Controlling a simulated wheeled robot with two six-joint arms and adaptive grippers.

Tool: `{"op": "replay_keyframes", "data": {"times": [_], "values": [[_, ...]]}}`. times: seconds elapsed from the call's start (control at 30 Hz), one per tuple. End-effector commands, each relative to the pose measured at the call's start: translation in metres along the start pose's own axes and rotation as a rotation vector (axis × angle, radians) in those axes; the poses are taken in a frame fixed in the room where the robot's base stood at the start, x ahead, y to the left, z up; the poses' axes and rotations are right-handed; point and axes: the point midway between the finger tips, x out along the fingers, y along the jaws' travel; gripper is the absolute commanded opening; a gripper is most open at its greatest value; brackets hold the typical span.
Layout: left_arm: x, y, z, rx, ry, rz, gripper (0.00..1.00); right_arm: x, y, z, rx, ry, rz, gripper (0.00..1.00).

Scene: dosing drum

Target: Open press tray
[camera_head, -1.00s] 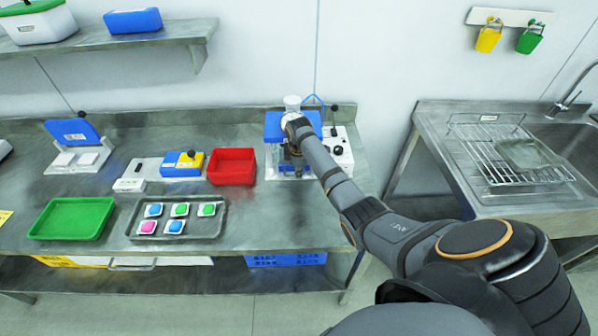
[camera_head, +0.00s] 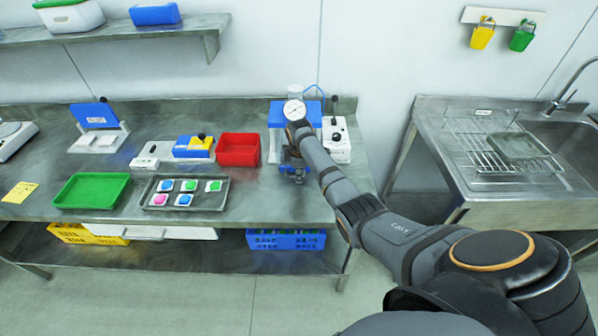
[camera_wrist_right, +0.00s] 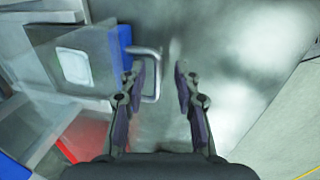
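The press (camera_head: 283,112) is a blue unit with a round white gauge (camera_head: 294,110), at the back right of the bench. My right arm reaches across to it, and my right gripper (camera_head: 294,172) points down in front of it. In the right wrist view my right gripper (camera_wrist_right: 165,78) is open. A U-shaped metal handle (camera_wrist_right: 157,75) sticks out from a blue-edged part, with a grey plate holding a pale square (camera_wrist_right: 74,67) beside it. The handle's bar shows between the open fingers, nearer the left one. I cannot tell whether they touch. My left gripper is out of view.
A control box (camera_head: 336,140) stands right of the press and a red bin (camera_head: 239,150) to its left. A green tray (camera_head: 92,190) and a grey tray with several coloured packets (camera_head: 206,200) lie farther left. A sink counter (camera_head: 440,175) is at the right.

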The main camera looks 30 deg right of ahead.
Motion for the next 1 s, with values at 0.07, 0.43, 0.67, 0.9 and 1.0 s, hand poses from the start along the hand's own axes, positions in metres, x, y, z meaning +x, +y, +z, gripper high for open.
{"op": "replay_keyframes", "data": {"times": [0.07,0.43,0.67,0.9,1.0], "values": [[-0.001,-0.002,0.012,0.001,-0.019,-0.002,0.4,-0.006,0.001,0.0,0.0,0.001,0.002,0.32],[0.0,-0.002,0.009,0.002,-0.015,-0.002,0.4,-0.087,0.005,0.001,0.001,0.001,0.0,0.32],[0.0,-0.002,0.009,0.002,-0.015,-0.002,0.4,-0.113,0.005,0.001,0.001,0.001,-0.005,0.32],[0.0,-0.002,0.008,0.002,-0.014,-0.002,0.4,-0.114,0.005,0.001,0.001,0.0,-0.005,0.32],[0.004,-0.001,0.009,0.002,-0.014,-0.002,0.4,-0.108,0.004,0.0,0.0,-0.002,0.005,0.21]]}}
